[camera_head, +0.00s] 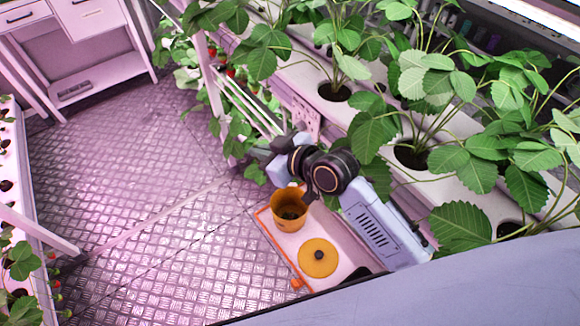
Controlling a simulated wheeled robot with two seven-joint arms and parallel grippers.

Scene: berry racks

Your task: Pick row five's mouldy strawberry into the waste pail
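The orange-yellow waste pail (289,224) stands uncovered on a pale tray, with something dark inside. A round yellow lid (318,262) with a dark knob lies flat on the tray in front of it. My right arm reaches in over the tray from the right. My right gripper (262,153) is beyond the pail, beside the leaves at the rack's edge. Its fingers are small and partly hidden, so I cannot tell whether they are open or shut. Red strawberries (231,72) hang at the rack's side; I cannot make out a mouldy one. My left gripper is out of view.
The tray (264,214) has an orange rim. Planted white rack channels (297,75) with large leaves fill the right side. Another planted rack (26,172) stands at the left edge. White drawers (85,15) stand at the back. The metal floor between is clear.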

